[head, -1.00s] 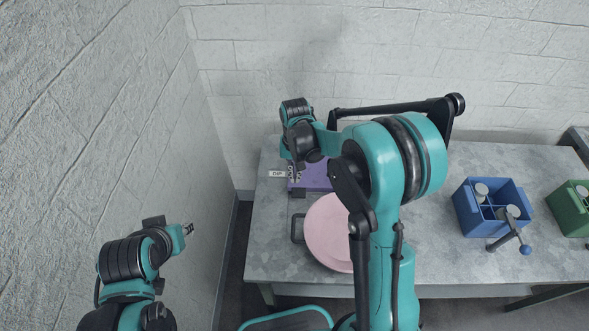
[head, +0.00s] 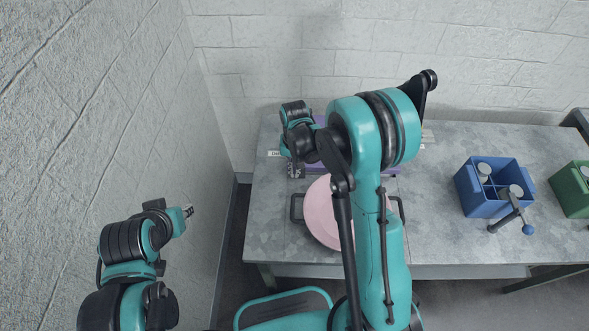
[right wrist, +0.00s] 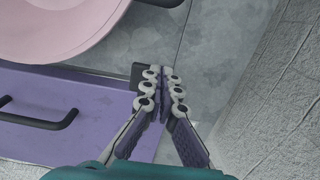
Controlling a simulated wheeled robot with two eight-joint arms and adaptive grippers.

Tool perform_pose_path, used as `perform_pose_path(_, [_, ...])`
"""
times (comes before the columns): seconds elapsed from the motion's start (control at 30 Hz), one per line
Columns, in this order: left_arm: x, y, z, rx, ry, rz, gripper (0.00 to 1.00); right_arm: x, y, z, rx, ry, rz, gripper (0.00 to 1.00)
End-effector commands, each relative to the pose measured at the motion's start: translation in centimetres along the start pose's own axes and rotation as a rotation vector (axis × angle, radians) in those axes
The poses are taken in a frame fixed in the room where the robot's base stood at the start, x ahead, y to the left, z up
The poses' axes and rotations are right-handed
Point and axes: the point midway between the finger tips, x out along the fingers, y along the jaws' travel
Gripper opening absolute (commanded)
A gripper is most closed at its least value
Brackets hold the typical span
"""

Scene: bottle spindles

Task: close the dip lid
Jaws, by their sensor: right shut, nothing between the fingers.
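A purple box or lid (right wrist: 95,115) with a black bar handle (right wrist: 40,121) fills the lower left of the right wrist view. In the head view my right arm hides most of it; a purple strip (head: 391,171) shows beside the arm. I cannot tell how far the lid is open. My right gripper (right wrist: 162,92) is shut and empty at the end of the purple surface near the pan; contact is unclear. It also shows in the head view (head: 296,171). My left gripper (head: 188,211) is off the table at the left, its finger opening too small to judge.
A pink pan (head: 322,215) with dark handles stands in front of the purple piece. A blue crate (head: 482,205) holding bottle-like pieces and a green crate (head: 572,190) stand at the right. A white wall lies left. The table (head: 430,235) is clear between pan and blue crate.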

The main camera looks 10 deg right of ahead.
Motion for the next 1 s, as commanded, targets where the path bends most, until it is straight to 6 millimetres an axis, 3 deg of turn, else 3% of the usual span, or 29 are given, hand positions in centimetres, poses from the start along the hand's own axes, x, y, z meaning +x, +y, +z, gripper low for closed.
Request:
perform_pose_path(0.2, [1.9, 0.0, 1.4, 0.0, 0.0, 0.0, 0.29, 2.5, 0.0, 0.3, -0.001, 0.066, 0.0, 0.0])
perform_pose_path(0.6, [1.6, 0.0, 1.2, 0.0, 0.0, 0.0, 0.29, 2.4, 0.0, 0.5, -0.001, 0.07, 0.0, 0.0])
perform_pose_path(0.77, [0.4, 0.0, 0.3, 0.0, 0.0, 0.0, 0.29, 0.1, 0.2, 0.3, -0.001, 0.072, 0.0, 0.0])
perform_pose_path(1.0, [-1.5, 0.0, -1.1, 0.0, 0.0, 0.0, 0.29, -5.6, 0.4, 0.1, -0.001, 0.079, -0.001, 0.0])
